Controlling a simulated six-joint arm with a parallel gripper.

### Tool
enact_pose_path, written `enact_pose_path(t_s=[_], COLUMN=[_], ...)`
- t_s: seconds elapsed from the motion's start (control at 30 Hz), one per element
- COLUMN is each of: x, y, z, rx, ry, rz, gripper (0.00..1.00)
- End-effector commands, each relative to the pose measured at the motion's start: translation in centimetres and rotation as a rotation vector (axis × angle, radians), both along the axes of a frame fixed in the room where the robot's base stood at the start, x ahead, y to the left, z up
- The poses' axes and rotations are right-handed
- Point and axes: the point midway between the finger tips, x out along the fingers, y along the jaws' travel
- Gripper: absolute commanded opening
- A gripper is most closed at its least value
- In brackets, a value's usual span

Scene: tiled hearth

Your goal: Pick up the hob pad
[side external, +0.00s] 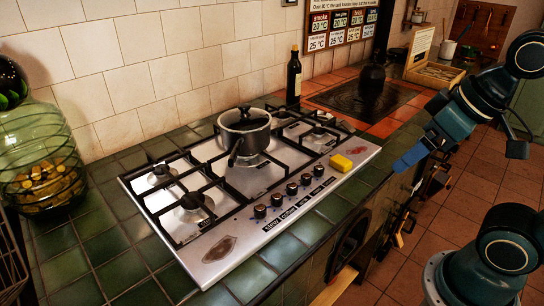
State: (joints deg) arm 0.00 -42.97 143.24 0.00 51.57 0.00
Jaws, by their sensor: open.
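The hob pad, a small yellow block (341,163), lies on the right front part of the steel gas hob (240,215), beside the row of knobs. My gripper (404,162), with blue fingers, is open to the right of the pad, apart from it and past the counter's front edge. The fingers are seen edge-on, so the gap between them is hidden. I see nothing held in them.
A pot (244,131) with a lid stands on a back burner, its handle pointing forward. A dark bottle (293,76) stands behind the hob. A large green glass jar (42,165) is at the left. Brown stains mark the hob, one near the pad. Green tiles in front are clear.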

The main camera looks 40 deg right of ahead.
Motion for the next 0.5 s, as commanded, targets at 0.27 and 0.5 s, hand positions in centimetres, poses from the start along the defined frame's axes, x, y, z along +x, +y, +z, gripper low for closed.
enact_pose_path(t_s=[0.27,0.5], x=[0.8,3.8], y=[-0.3,-1.4], z=[0.4,1.3], rx=[-0.024,-0.104], ry=[0.015,0.068], rz=[0.032,0.153], gripper=[0.85,0.85])
